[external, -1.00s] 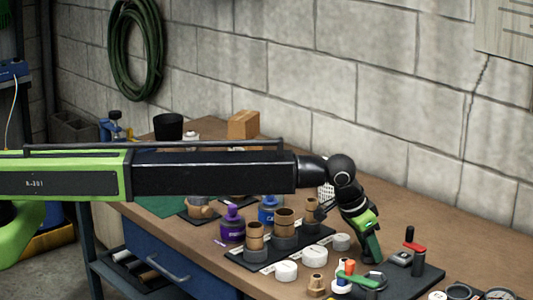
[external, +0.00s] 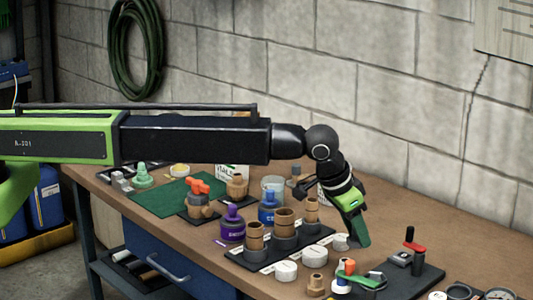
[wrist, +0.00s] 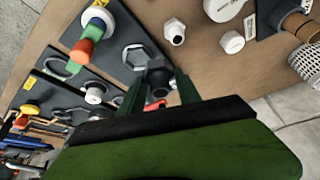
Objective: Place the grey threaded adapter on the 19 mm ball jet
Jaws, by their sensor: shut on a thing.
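My gripper (external: 361,243) points down above the right part of the bench. In the wrist view its green fingers (wrist: 158,92) are shut on a dark grey hexagonal-looking piece, which I take as the grey threaded adapter (wrist: 157,73). Most of it is hidden by the fingers, and it is hidden in the external view. Several upright brown, dark-based fittings stand on a black labelled rack left of my gripper: a left one (external: 255,237), a middle one (external: 284,220) and a slimmer far one (external: 311,209). The labels are too small to tell which is the 19 mm ball jet.
White round caps (external: 286,271) and a brass-coloured hex fitting (external: 316,284) lie in front of the rack. A black board with a red lever (external: 414,247) is at the right. A purple bottle (external: 232,224) and blue bottle (external: 268,209) stand behind the rack.

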